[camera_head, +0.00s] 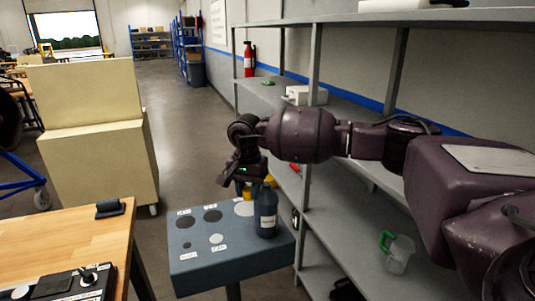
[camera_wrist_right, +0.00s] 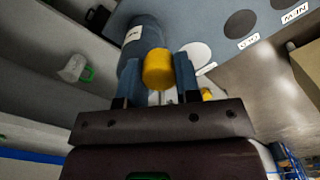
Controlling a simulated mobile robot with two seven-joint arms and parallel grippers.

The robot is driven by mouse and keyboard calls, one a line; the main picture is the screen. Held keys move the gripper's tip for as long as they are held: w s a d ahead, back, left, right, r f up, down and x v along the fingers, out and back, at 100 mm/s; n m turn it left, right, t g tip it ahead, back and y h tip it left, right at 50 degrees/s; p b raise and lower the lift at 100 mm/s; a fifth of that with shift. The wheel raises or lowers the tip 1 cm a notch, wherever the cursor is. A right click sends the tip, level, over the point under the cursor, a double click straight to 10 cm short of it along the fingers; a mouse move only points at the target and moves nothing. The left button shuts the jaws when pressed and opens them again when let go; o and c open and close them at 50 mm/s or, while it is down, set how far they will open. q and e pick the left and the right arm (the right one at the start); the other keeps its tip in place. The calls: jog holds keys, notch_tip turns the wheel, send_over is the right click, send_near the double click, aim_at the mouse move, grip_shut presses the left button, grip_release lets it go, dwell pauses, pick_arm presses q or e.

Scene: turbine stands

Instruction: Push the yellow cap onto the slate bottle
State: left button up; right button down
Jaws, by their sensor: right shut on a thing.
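The slate bottle (camera_head: 266,213) stands upright on the small blue-grey stand and has a white label. It also shows in the right wrist view (camera_wrist_right: 143,32), behind the yellow cap. The yellow cap (camera_wrist_right: 158,69) is between the blue fingers of my right gripper (camera_wrist_right: 158,78), which is shut on it. In the head view my right gripper (camera_head: 256,186) is just above and beside the bottle's top. Yellow shows there, partly hidden by the gripper. I cannot tell whether the cap touches the bottle. My left gripper is not in view.
The blue-grey stand (camera_head: 225,262) has several labelled dark and pale circles. A grey shelf unit (camera_head: 322,217) is close on the right, with a green-handled clear jug (camera_head: 400,255). A wooden workbench (camera_head: 55,235) is at left. A second yellow piece (camera_wrist_right: 207,94) shows beside the right finger.

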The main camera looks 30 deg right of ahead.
jog(key=d+r+m, duration=0.1)
jog(key=r+m, duration=0.1)
jog(key=m, duration=0.1)
jog(key=w+d+r+m, duration=0.1)
jog(key=d+r+m, duration=0.1)
jog(key=m, duration=0.1)
jog(key=d+r+m, duration=0.1)
jog(key=r+m, duration=0.1)
jog(key=r, duration=0.1)
jog(key=shift+w+d+r+m+p, duration=0.15)
jog(key=shift+d+m+p, duration=0.1)
jog(key=shift+m+p, duration=0.15)
jog(key=m, duration=0.2)
jog(key=d+m, duration=0.1)
jog(key=shift+s+r+m, duration=0.2)
jog(key=shift+r+m, duration=0.1)
jog(key=shift+m, duration=0.1)
jog(key=m, duration=0.3)
jog(key=s+m, duration=0.1)
jog(key=m, duration=0.1)
jog(key=shift+d+f+m, duration=0.15)
jog(key=shift+m, duration=0.25)
jog(key=b, duration=0.3)
send_over(267, 189)
jog(key=shift+f, duration=2.25)
jog(key=shift+f, duration=0.1)
jog(key=shift+f, duration=0.25)
jog(key=shift+f, duration=0.35)
